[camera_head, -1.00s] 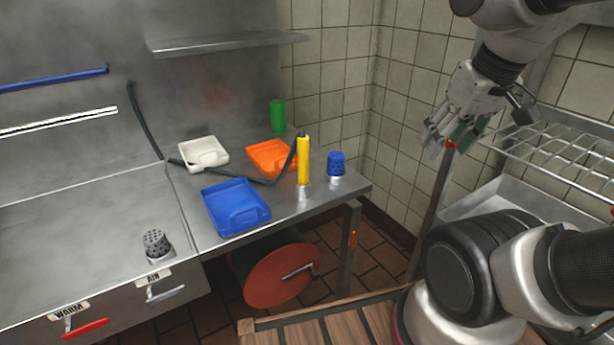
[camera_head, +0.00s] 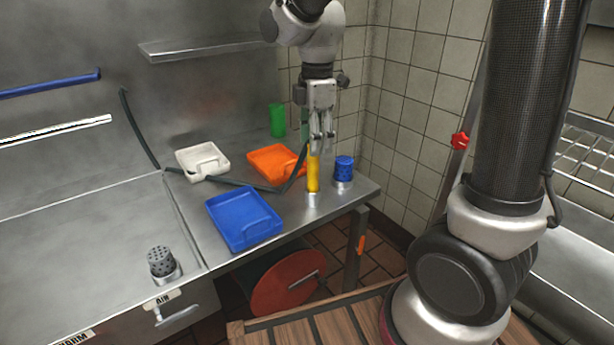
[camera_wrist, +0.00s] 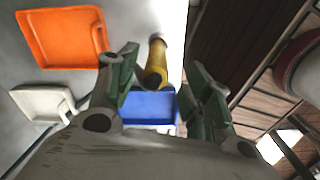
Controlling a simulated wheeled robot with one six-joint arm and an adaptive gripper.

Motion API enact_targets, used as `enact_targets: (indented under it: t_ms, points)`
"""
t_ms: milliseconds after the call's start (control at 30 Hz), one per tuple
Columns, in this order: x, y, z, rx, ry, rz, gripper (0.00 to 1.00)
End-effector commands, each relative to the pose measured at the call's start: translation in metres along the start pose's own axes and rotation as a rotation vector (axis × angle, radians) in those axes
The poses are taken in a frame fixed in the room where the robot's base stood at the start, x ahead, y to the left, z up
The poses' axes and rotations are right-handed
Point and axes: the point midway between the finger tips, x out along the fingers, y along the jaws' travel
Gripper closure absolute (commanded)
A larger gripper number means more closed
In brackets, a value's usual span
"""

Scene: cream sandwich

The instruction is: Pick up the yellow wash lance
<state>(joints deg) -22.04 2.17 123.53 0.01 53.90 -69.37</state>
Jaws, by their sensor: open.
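The yellow wash lance (camera_head: 313,176) stands upright on the metal counter, near its right front edge. A dark hose (camera_head: 240,183) runs from it across the counter to the left. My gripper (camera_head: 321,148) points down over the lance, and in the head view its fingers cover the lance's top.
A blue tray (camera_head: 243,222), an orange tray (camera_head: 268,160) and a white tray (camera_head: 190,166) lie left of the lance. A blue perforated cup (camera_head: 344,168) stands close on its right. A green cup (camera_head: 277,120) stands behind. A wall shelf (camera_head: 215,47) hangs above left.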

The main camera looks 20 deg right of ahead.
Motion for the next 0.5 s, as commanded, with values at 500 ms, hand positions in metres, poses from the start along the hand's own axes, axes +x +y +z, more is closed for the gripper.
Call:
enact_targets:
  t_ms: [500]
  points:
    - [0.058,0.004,0.001,-0.028,-0.004,-0.011,0.50]
